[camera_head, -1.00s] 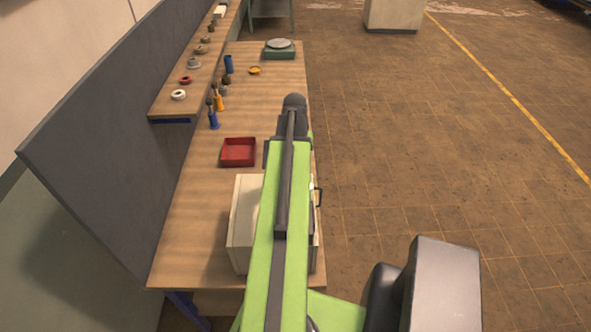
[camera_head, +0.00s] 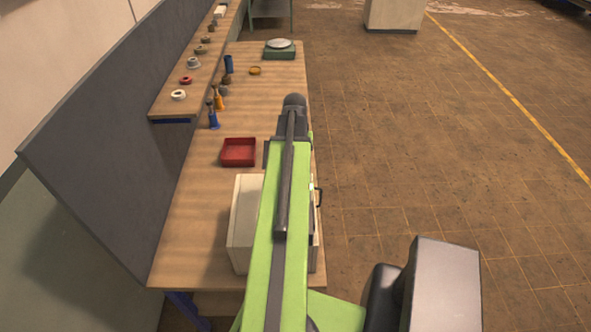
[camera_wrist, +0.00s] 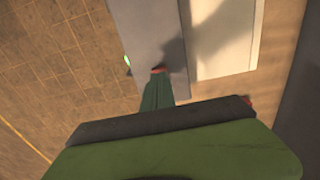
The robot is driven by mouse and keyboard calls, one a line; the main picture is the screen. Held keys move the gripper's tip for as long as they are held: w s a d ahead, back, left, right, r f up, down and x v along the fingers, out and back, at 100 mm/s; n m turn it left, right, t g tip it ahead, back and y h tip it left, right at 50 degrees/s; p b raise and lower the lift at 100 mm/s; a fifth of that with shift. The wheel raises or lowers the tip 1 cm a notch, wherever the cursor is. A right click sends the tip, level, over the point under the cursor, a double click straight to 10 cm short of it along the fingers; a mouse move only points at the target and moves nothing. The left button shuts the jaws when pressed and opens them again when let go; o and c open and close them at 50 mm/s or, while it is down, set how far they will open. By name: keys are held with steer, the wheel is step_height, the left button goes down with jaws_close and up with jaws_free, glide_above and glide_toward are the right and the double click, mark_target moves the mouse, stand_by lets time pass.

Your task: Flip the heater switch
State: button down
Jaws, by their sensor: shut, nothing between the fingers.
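A pale box (camera_head: 243,222) stands at the near end of the workbench, partly hidden by my green arm. A dark handle (camera_head: 319,197) sticks out on its right side. In the wrist view, a grey panel (camera_wrist: 150,25) lies beside a pale surface (camera_wrist: 225,40). A small green spot (camera_wrist: 127,61) shows at the panel's left edge. A small red part (camera_wrist: 158,69) shows at the tip of my gripper (camera_wrist: 157,80); I cannot tell whether it is the heater switch or whether they touch. My gripper is shut and empty. It is hidden in the head view.
A red tray (camera_head: 239,152) lies on the workbench (camera_head: 195,235) just beyond the box. Bottles (camera_head: 214,115) and a green scale (camera_head: 279,50) stand farther back. A shelf (camera_head: 185,75) with small parts runs along the left. The tiled floor (camera_head: 400,150) to the right is open.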

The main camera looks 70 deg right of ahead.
steer(key=shift+f+b, duration=0.9)
stand_by(0.6)
steer(key=shift+r, duration=0.1)
step_height(320, 180, up, 7)
steer(key=p, duration=0.7)
